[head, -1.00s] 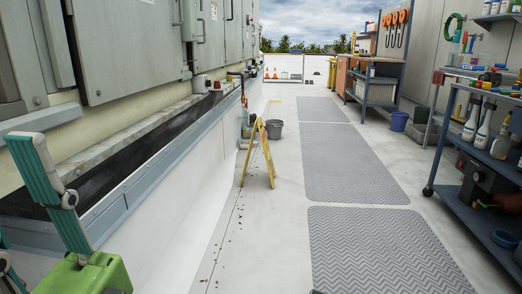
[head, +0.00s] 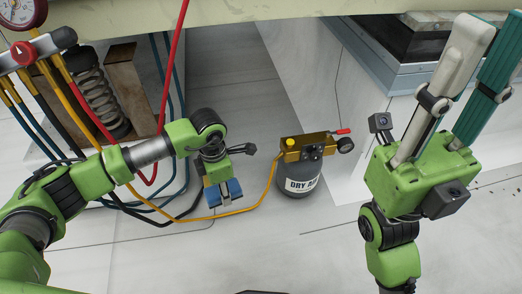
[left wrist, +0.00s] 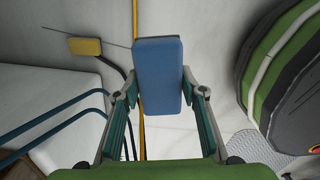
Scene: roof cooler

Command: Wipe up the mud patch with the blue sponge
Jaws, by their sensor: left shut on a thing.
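The blue sponge (head: 226,193) is held in my left gripper (head: 222,189), above the pale floor near the hoses. In the left wrist view the blue sponge (left wrist: 159,75) sits upright between the two fingertips, which are pressed against its sides. My right gripper (head: 488,30) points upward at the right of the head view. Its two fingers are apart with nothing between them. I cannot make out the mud patch in either view. Only small dark specks (head: 488,190) show on the floor at the far right.
A grey canister labelled DRY (head: 299,183) with a brass-coloured top stands right of my left gripper. A small yellow block (left wrist: 86,46) shows in the left wrist view.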

